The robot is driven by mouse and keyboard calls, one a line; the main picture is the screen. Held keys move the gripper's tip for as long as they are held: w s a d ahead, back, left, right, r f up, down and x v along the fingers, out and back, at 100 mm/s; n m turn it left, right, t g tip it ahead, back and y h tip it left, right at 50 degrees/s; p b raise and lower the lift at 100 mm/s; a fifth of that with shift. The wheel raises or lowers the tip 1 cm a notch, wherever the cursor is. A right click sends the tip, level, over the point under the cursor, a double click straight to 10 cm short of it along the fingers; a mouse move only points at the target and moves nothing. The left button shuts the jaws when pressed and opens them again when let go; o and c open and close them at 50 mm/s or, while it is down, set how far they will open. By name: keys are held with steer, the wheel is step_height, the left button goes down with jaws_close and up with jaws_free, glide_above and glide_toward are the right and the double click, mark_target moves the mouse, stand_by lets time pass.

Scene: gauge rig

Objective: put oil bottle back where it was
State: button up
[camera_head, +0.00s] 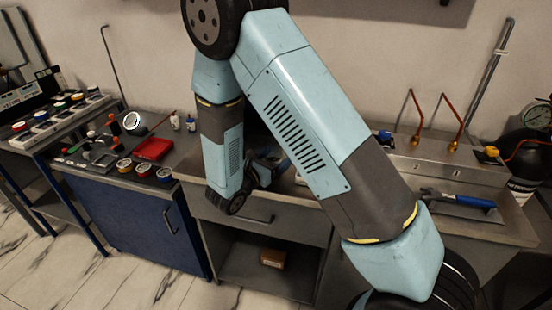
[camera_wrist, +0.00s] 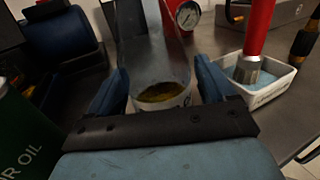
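In the wrist view, a clear vessel (camera_wrist: 150,60) with dark yellow oil in its bottom stands between my fingers. It leans a little left, and its top runs out of the frame. My gripper (camera_wrist: 160,80) has a blue finger against each side of it and looks shut on it. A dark green container (camera_wrist: 22,140) lettered "R OIL" is close at the left, partly cut off. Which of the two is the oil bottle is not clear. In the head view, my gripper (camera_head: 264,168) is over the middle bench, partly behind my arm; the vessel is not discernible there.
A white tray (camera_wrist: 262,96) with a red-handled tool (camera_wrist: 257,35) is right of my gripper, with a red gauge (camera_wrist: 188,14) behind. A red tray (camera_head: 153,149) sits on the left blue cabinet. A blue-handled tool (camera_head: 465,201) lies on the right bench.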

steer(key=shift+r, duration=0.15)
steer(key=v, duration=1.2)
